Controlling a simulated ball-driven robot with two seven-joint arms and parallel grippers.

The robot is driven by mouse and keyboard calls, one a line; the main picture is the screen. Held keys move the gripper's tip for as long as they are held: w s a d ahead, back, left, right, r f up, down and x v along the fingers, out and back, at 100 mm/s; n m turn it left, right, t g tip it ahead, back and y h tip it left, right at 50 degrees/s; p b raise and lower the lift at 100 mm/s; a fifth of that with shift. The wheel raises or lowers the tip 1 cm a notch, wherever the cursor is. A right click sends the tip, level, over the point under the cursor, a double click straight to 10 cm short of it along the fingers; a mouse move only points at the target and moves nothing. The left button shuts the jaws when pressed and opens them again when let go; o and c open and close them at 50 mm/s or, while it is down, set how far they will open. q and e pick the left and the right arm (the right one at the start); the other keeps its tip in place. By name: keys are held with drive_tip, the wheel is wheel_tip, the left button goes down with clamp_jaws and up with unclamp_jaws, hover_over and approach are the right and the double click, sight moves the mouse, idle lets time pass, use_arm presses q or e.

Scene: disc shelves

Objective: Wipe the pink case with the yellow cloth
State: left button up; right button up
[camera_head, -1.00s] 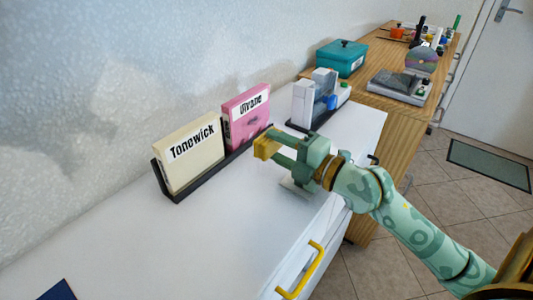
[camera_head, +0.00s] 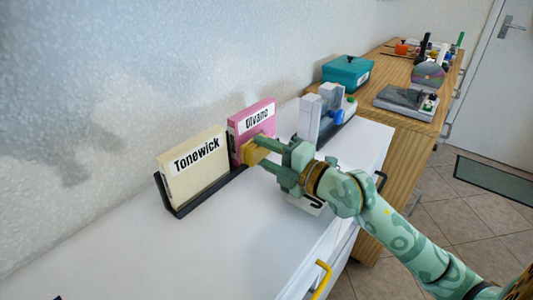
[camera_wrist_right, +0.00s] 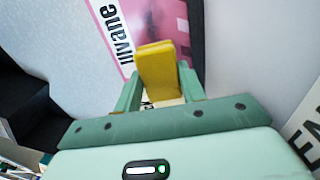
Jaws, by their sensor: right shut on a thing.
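The pink case (camera_head: 252,117) labelled "Ulvane" stands upright in a black rack (camera_head: 207,191), beside a cream case (camera_head: 192,163) labelled "Tonewick". My right gripper (camera_head: 257,150) is shut on the yellow cloth (camera_wrist_right: 158,70), a small folded block. The cloth is at the front face of the pink case, over its lower part; I cannot tell for sure whether they touch. In the right wrist view the pink case (camera_wrist_right: 165,18) lies just beyond the cloth, with its label at the left. My left gripper is not in view.
Grey and white boxes (camera_head: 311,117) stand to the right of the pink case. Beyond is a wooden cabinet with a teal box (camera_head: 346,72) and a grey device (camera_head: 405,99).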

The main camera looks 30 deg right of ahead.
drive_tip(key=shift+x, duration=1.05)
